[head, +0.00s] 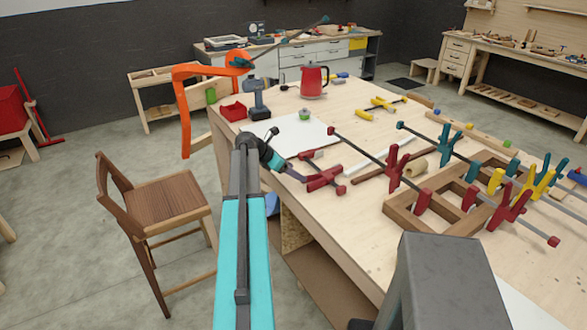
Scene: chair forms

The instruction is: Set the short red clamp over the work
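A short red clamp (326,178) lies near the left edge of the workbench (300,222). My gripper (291,171) is at the end of my arm, right beside this clamp's left side. Its fingers are small and partly hidden, so I cannot tell whether they are open, shut or touching the clamp. A wooden frame (403,216), seemingly the work, lies on the right part of the bench. A longer red clamp (393,165) reaches across to the frame's left side. Another red clamp (507,208) sits across the frame's near right part.
Teal clamps (447,138) and yellow clamps (541,184) crowd the frame. A red kettle (312,82), drill (257,98), red bin (233,111) and white sheet (297,134) are farther back. A wooden chair (160,205) and an orange bent frame (184,112) stand left.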

